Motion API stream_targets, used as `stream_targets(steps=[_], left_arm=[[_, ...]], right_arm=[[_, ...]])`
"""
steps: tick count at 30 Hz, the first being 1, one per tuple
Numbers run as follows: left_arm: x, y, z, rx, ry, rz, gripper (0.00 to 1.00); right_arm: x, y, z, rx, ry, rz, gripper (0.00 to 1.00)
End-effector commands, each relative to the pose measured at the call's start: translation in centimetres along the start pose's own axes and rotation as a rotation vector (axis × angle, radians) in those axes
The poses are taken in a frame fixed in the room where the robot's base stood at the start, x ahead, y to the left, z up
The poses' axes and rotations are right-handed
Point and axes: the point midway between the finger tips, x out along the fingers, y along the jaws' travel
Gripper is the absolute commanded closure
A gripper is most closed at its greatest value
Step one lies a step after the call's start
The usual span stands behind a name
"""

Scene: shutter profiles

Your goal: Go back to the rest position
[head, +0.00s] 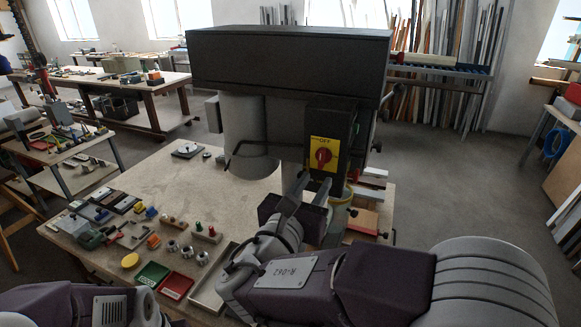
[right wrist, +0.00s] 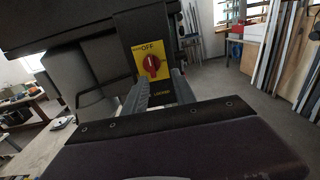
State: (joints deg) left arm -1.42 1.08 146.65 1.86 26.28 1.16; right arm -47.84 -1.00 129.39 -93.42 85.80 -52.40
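My right gripper (head: 303,192) reaches up in front of a dark machine (head: 290,50). In the right wrist view its two fingers (right wrist: 159,82) stand apart with nothing between them, so it is open. Just beyond the fingertips is a red rotary switch (head: 323,155) on a yellow plate marked OFF, on a black box. The switch also shows in the right wrist view (right wrist: 152,64), and the fingers look clear of it. Of my left arm only a purple link (head: 75,305) shows at the bottom left; its gripper is out of view.
The machine stands on a workbench (head: 160,190). A green tray (head: 151,275), a red tray (head: 176,285), a grey tray (head: 212,290) and several small parts lie on its front left. More tables stand at the left. Long profiles lean on the back wall.

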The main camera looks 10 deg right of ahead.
Motion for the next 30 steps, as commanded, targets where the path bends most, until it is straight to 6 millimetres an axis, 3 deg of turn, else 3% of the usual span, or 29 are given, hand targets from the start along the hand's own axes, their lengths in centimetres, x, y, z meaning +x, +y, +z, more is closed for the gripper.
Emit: stream_targets(steps=[3, 5, 6, 8, 10, 13, 16, 18, 21, 24, 30], left_arm=[[3.2, -0.1, 0.4, 0.000, -0.001, 0.000, 1.00], [4.1, -0.1, 0.5, 0.000, -0.001, 0.000, 1.00], [4.6, -0.1, 0.5, 0.000, -0.001, 0.000, 1.00], [5.4, -0.1, 0.6, 0.000, -0.001, 0.000, 1.00], [6.3, -0.1, 0.7, 0.000, -0.001, 0.000, 1.00], [7.5, -0.1, 0.8, 0.000, -0.001, 0.000, 1.00], [8.5, -0.2, 0.9, 0.000, -0.001, 0.000, 1.00], [8.6, -0.2, 0.9, 0.000, -0.001, 0.000, 1.00], [8.2, -0.2, 0.9, 0.000, -0.001, 0.000, 1.00], [8.2, -0.2, 0.9, 0.000, -0.001, 0.000, 1.00], [8.2, -0.2, 0.9, 0.000, 0.000, 0.000, 1.00]], right_arm=[[4.3, -6.4, -4.4, -0.022, 0.030, -0.221, 0.67], [5.4, -10.6, -8.0, -0.026, 0.117, -0.355, 0.67], [5.5, -13.1, -10.8, -0.008, 0.193, -0.438, 0.67], [5.0, -16.6, -15.2, 0.055, 0.316, -0.561, 0.67], [3.2, -19.9, -20.6, 0.176, 0.461, -0.710, 0.67], [-1.2, -22.5, -28.5, 0.454, 0.656, -0.957, 0.67], [-6.7, -21.3, -35.4, 0.880, 0.795, -1.259, 0.67], [-9.4, -18.1, -38.1, 1.215, 0.823, -1.458, 0.67], [-10.6, -13.3, -39.2, 1.609, 0.791, -1.655, 0.67], [-9.7, -10.2, -39.3, 1.906, 0.711, -1.771, 0.67], [-9.1, -9.6, -39.2, 1.991, 0.663, -1.798, 0.67]])
